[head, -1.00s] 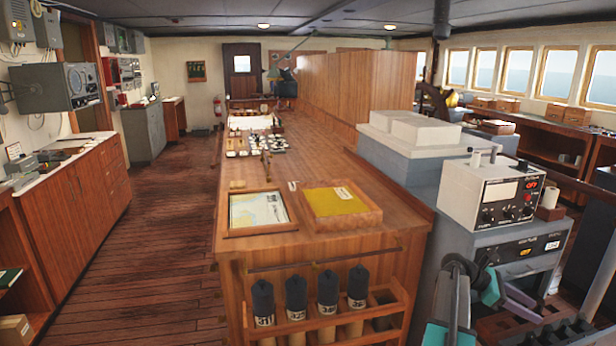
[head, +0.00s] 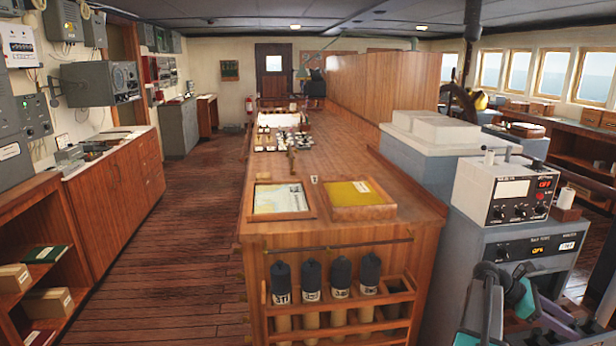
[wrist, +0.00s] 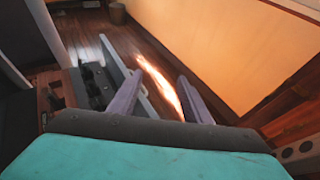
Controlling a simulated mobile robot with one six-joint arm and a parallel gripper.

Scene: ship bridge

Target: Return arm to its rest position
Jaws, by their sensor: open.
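My gripper (wrist: 158,98) shows in the wrist view with its two grey fingers spread apart and nothing between them. Behind the fingers lie the dark floor and a bright streak of light (wrist: 160,85). In the head view my folded arm (head: 520,295) is at the lower right, in front of the grey cabinet. The fingertips are hard to make out there.
A wooden chart counter (head: 330,170) runs down the middle, with a rack of dark-capped tubes (head: 340,280) on its near end. A grey cabinet with an instrument box (head: 505,190) stands at right. Wooden cabinets (head: 115,185) line the left. The floor (head: 190,240) between is clear.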

